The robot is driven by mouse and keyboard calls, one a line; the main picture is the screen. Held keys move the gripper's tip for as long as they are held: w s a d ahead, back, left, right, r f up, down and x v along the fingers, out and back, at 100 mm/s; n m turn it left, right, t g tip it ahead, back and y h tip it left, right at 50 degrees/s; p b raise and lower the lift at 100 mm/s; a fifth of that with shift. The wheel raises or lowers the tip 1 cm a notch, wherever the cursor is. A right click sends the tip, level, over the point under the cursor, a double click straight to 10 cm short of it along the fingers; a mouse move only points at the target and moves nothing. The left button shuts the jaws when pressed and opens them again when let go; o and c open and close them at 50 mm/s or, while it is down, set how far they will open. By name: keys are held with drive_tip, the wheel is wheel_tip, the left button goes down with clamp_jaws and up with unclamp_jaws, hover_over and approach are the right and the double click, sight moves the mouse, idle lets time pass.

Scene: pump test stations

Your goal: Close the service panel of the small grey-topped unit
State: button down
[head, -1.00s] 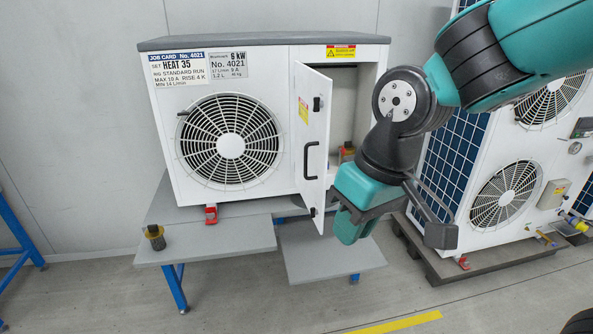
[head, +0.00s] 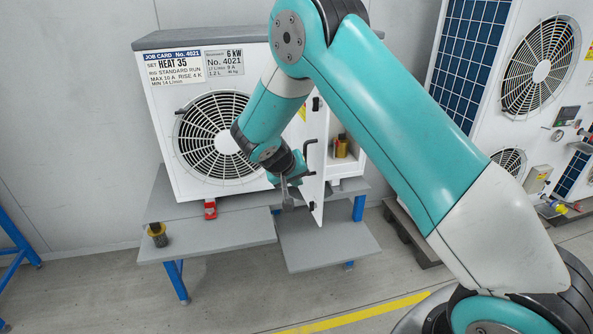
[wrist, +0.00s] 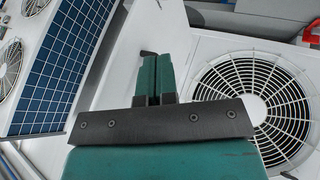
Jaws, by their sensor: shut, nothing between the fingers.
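The small grey-topped unit (head: 172,110) is a white box with a round fan grille, standing on a grey bench. Its white service panel (head: 316,142) stands swung out from the front, with dark handle and latch parts; the compartment beside it is partly exposed. My arm hides part of the unit's front and the opening. My gripper (head: 300,172) is low in front of the unit, left of the panel and close to it; I cannot tell whether they touch. In the wrist view my gripper (wrist: 157,76) has its teal fingers together, with nothing between them, and the fan grille (wrist: 252,100) is to the right.
A red clamp (head: 210,209) sits at the unit's foot. A larger unit with blue fins (head: 475,60) stands at right. Floor in front is clear.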

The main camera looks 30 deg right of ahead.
sight(320, 188)
drive_tip(key=shift+w+d+f+p, duration=0.1)
drive_tip(key=shift+d+f+p, duration=0.5)
drive_tip(key=shift+d, duration=0.55)
drive_tip(key=shift+w+d+f+p, duration=0.1)
drive_tip(key=shift+d+f+p, duration=0.2)
drive_tip(key=shift+d+f, duration=0.65)
drive_tip(key=shift+d+f+p, duration=0.45)
drive_tip(key=shift+d+f, duration=0.05)
drive_tip(key=shift+d, duration=0.8)
